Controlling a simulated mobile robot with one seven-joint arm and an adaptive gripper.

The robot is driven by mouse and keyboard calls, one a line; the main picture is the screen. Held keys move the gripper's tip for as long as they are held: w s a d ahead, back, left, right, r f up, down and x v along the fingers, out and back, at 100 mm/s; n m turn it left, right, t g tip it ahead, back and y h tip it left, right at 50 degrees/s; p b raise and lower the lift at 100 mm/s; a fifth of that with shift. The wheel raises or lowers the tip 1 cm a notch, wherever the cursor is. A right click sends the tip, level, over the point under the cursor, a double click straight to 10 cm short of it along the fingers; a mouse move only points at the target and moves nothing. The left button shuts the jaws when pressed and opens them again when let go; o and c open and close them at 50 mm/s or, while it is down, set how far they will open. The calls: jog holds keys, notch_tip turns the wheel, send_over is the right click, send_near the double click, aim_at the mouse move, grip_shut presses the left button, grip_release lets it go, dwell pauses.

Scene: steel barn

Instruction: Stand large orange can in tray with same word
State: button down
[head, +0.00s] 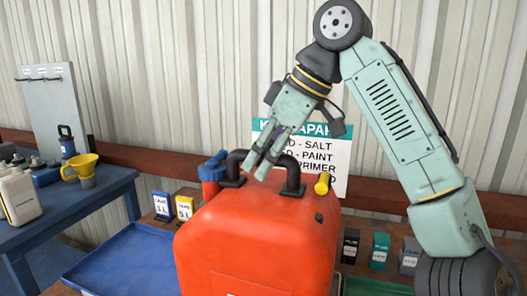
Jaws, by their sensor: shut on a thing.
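The large orange can (258,238) fills the lower middle of the head view, upright and close to the camera. It has a black handle on top, a blue-and-red spout piece (212,172) at its left and a yellow cap (322,184) at its right. My gripper (257,168) reaches down to the handle and is shut on it; the fingers partly cover it. A blue tray (112,247) lies left of the can and a green tray (372,287) shows at the lower right. The can's base is out of frame, so I cannot tell what is under it. No word on it is readable.
Small labelled blocks stand behind the trays: blue (162,206) and yellow (184,208) at left, black (349,246), green (380,251) and grey (409,256) at right. A partly hidden sign (330,150) hangs behind. A blue table (88,205) holds a yellow funnel (83,168) and white jug (19,197).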

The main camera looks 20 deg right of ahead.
jog(key=shift+f+b, duration=0.4)
jog(key=shift+f, duration=0.25)
jog(key=shift+r, duration=0.1)
jog(key=c, duration=1.9)
grip_release()
jog(key=shift+f, duration=0.2)
jog(key=o, duration=0.4)
jog(key=shift+o, duration=0.2)
jog(key=p+v, duration=0.1)
jog(key=v, duration=0.6)
jog(key=shift+s+r, duration=0.15)
jog(key=shift+r, duration=0.25)
